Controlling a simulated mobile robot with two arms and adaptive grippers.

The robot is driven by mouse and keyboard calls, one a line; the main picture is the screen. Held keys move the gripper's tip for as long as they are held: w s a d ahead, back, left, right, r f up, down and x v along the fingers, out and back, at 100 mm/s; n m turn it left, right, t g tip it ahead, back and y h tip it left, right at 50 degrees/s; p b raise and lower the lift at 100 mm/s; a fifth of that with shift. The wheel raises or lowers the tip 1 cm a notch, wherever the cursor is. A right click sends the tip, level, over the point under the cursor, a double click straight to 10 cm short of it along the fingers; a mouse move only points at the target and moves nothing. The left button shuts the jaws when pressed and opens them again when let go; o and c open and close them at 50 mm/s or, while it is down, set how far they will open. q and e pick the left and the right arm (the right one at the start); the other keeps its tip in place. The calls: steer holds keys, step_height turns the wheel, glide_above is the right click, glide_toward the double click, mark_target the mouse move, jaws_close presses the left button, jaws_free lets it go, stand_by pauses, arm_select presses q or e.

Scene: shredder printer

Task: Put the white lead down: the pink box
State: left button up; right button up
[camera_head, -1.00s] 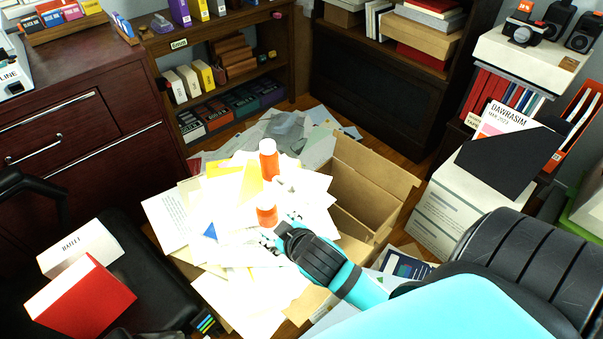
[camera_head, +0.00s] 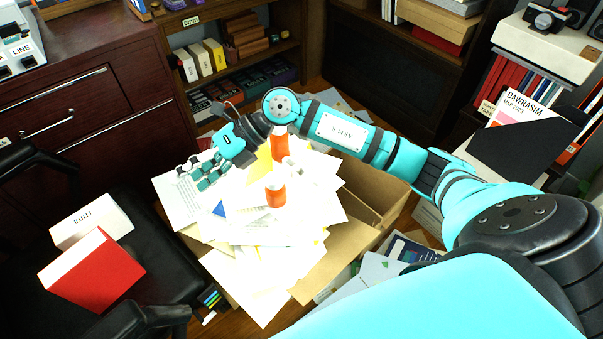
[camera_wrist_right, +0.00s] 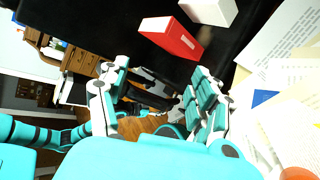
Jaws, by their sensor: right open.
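My right gripper (camera_head: 197,172) reaches in over the left part of the paper pile. It also shows in the right wrist view (camera_wrist_right: 155,105), with its fingers apart and nothing between them. I cannot make out a white lead or a clearly pink box in either view now. A red box (camera_head: 92,278) lies on the black chair seat, left of and below the gripper in the head view. The red box also shows at the top of the wrist view (camera_wrist_right: 170,37), apart from the fingers. My left gripper is not in view.
A white box (camera_head: 90,222) lies beside the red one. Loose papers (camera_head: 235,265) heap over an open cardboard box (camera_head: 335,268), with orange bottles (camera_head: 275,190) on top. A dark wooden drawer cabinet (camera_head: 75,100) and a shelf unit (camera_head: 255,75) stand behind. A black armrest (camera_head: 30,160) is at left.

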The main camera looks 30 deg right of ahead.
steer(key=w+d+f+h, duration=0.2)
steer(key=d+f+h, duration=0.2)
steer(key=d+h, duration=0.55)
steer(key=m+g+h+b, duration=0.1)
steer(key=g+h+b, duration=0.1)
steer(key=h, duration=0.1)
glide_above(303, 171)
step_height(303, 171, down, 9)
steer(key=shift+w+r, duration=0.1)
steer(key=shift+w, duration=0.05)
steer(key=shift+f+b, duration=0.4)
steer(key=shift+f, duration=2.75)
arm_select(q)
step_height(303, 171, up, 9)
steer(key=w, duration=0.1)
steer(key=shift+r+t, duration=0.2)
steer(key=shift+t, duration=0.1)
arm_select(e)
jaws_close()
